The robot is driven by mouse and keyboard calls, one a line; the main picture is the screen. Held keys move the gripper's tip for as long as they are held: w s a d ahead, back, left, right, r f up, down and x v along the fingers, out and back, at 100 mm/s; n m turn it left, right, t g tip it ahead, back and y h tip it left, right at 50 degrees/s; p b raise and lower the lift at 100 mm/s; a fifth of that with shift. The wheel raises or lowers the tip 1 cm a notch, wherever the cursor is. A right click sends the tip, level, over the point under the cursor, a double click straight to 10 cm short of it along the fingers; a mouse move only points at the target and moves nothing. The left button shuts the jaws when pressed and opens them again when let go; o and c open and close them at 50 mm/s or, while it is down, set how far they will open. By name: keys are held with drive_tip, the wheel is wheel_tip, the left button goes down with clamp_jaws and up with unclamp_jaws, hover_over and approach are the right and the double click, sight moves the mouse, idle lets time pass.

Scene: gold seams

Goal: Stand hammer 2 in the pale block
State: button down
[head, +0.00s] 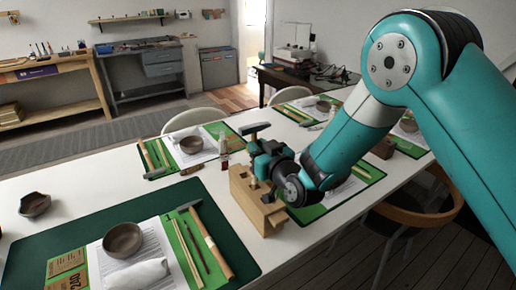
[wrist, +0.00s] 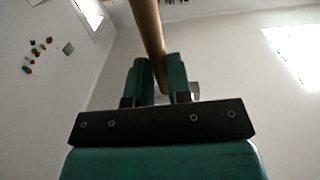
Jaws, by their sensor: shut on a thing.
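My gripper (head: 262,157) is above the pale block and shut on the wooden handle of hammer 2. The hammer's head (head: 255,128) is up, above my fingers, and its handle is near upright. In the wrist view the handle (wrist: 148,30) runs between the two teal fingertips (wrist: 160,78). The pale block (head: 245,197) is a wooden block on the white table, with its top partly hidden by my gripper. I cannot tell whether the handle's lower end is in a hole of the block or just above it. No number is readable on the hammer.
A dark green mat (head: 52,240) in front holds a bowl (head: 122,240), a white cloth, and another hammer (head: 196,228). A small dark dish (head: 34,204) stands at left. A small bottle (head: 224,150) stands behind the block. More green place settings lie beyond. Bare table (head: 100,190) is at left.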

drive_tip(key=c, duration=1)
unclamp_jaws()
drive_tip(key=b+v, duration=0.9)
drive_tip(key=b, duration=0.1)
idle(0.4)
wheel_tip(320, 180, up, 6)
drive_tip(key=p, duration=0.5)
